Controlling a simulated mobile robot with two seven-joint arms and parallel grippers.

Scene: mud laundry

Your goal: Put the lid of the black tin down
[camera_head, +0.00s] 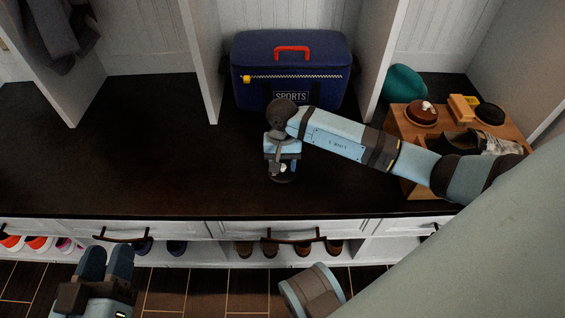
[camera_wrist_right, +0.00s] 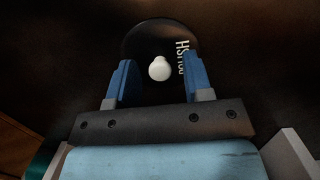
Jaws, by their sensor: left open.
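The black lid (camera_wrist_right: 150,40), with a white knob (camera_wrist_right: 160,68) and white "POLISH" lettering, shows between the fingers in the right wrist view. In the head view it is a dark disc (camera_head: 283,178) on the dark bench top, largely under my right gripper (camera_head: 283,166). My right gripper is open, with a gap between each blue finger and the knob. A black round tin (camera_head: 490,113) sits on the wooden box at the right. My left gripper (camera_head: 106,262) is open and empty, low at the left in front of the drawers.
A blue sports bag (camera_head: 291,70) stands behind the right gripper. The wooden box (camera_head: 405,122) holds a brown tin (camera_head: 421,113), a yellow-topped brush (camera_head: 463,107) and shoes. A teal round thing (camera_head: 404,83) lies behind it. The bench top (camera_head: 140,150) is clear at the left.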

